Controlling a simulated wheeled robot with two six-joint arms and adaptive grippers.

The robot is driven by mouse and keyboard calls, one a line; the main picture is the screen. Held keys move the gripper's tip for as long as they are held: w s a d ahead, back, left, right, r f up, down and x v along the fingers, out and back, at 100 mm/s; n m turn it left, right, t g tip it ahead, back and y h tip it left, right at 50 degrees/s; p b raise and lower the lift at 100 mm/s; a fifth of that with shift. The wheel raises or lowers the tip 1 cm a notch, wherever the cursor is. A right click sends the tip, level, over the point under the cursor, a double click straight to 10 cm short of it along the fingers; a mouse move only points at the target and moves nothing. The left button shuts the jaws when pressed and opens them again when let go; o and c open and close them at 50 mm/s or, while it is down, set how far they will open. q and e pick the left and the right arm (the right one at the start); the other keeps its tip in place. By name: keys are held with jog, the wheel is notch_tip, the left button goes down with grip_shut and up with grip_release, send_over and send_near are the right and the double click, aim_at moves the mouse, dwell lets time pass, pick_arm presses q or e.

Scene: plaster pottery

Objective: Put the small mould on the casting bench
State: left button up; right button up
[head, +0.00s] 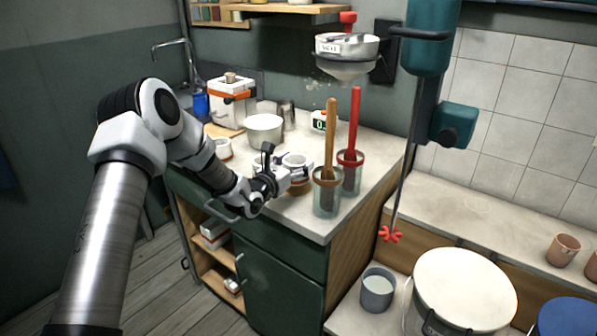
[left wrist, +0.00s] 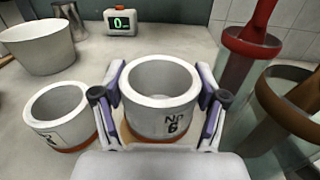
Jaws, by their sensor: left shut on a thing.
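A white round mould marked "No 6" (left wrist: 160,118) sits between the two fingers of my left gripper (left wrist: 160,100), which is shut on it. In the head view the same mould (head: 298,160) is at the gripper's tip (head: 286,178), over the worktop, with a brown-orange base under it. I cannot tell whether it is lifted. A second white mould (left wrist: 58,116) with an orange base stands left of it in the left wrist view, apart from the fingers. My right gripper is not in view.
Jars with a wooden handle (head: 328,190) and a red handle (head: 350,165) stand close right of the held mould. A white bowl (head: 265,130), a digital display (head: 323,121) and a metal cup (left wrist: 72,20) stand behind. A wide white-topped drum (head: 465,288) is lower right.

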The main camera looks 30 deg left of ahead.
pick_arm(q)
jog(key=shift+w+a+f, duration=0.3)
jog(key=shift+w, duration=0.15)
jog(key=shift+w+a+f, duration=0.25)
jog(key=shift+w+f, duration=0.05)
jog(key=shift+w, duration=0.15)
notch_tip(320, 180, down, 3)
jog(key=shift+r+p, duration=0.2)
jog(key=shift+p, duration=0.2)
jog(key=shift+f+b, duration=0.25)
jog(key=shift+b, duration=0.05)
jog(key=o, duration=1.3)
jog(key=shift+o, duration=0.2)
jog(key=shift+r, duration=0.2)
jog(key=s, duration=1.2)
